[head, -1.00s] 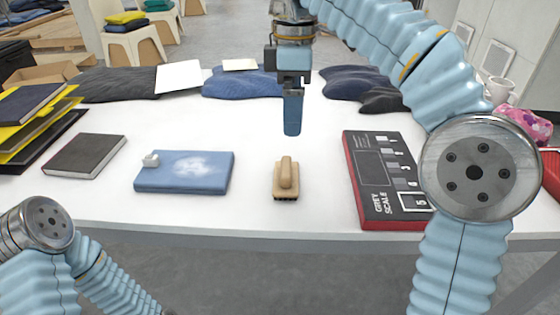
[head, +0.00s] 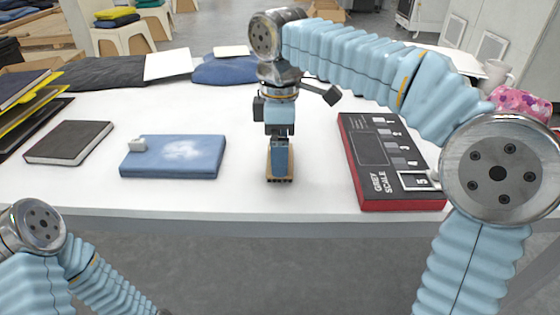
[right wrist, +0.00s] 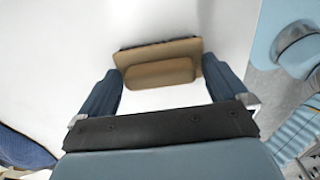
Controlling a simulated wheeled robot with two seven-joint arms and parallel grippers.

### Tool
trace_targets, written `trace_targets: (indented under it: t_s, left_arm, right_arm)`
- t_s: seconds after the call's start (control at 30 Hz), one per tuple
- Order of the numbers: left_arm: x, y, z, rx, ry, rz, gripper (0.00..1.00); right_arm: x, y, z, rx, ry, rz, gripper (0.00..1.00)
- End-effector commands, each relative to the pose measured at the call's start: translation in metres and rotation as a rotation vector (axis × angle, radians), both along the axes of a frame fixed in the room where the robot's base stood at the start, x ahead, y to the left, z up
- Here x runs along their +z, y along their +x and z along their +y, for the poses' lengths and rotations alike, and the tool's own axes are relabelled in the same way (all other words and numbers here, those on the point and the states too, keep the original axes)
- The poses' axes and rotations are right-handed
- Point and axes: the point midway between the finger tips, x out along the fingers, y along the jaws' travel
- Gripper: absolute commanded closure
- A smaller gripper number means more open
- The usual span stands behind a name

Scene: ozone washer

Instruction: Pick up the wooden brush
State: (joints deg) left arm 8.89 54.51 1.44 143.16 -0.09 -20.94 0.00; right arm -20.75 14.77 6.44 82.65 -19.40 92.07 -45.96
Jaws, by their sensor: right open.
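The wooden brush (head: 269,171) lies on the white table near its front edge, mostly hidden behind my right gripper in the head view. In the right wrist view the tan brush (right wrist: 160,73) shows its block handle and wider base between the fingertips. My right gripper (head: 280,167) points down over the brush. In the right wrist view its blue fingers (right wrist: 163,80) are open, one on each side of the handle, with visible gaps. My left arm shows at the lower left, but its gripper is out of view.
A dark book (head: 68,143) is farther left. White table (head: 240,190) is clear around the brush.

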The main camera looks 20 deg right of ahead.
Motion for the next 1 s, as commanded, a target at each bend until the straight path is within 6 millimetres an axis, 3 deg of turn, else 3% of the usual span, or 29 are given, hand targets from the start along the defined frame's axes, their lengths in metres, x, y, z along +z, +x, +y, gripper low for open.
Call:
trace_targets:
  t_s: [0.17,0.5,0.77,0.93,1.0]
  left_arm:
    - [0.000,0.000,0.000,0.000,0.000,0.000,0.57]
    - [0.001,0.000,0.000,0.000,0.000,0.000,0.57]
    - [0.002,0.000,0.000,0.000,0.000,0.000,0.57]
    - [0.011,-0.001,-0.002,-0.004,-0.003,0.001,0.57]
    - [0.012,-0.001,-0.002,-0.004,-0.003,0.001,0.57]
  right_arm:
    - [0.000,0.000,0.000,-0.001,0.000,0.000,0.00]
    - [0.001,0.000,0.000,0.000,0.000,-0.001,0.49]
    - [0.005,0.000,0.000,0.000,0.001,-0.001,0.49]
    - [0.035,0.001,0.000,-0.001,0.002,-0.004,0.49]
    - [0.049,-0.010,0.006,0.003,0.002,-0.005,0.49]
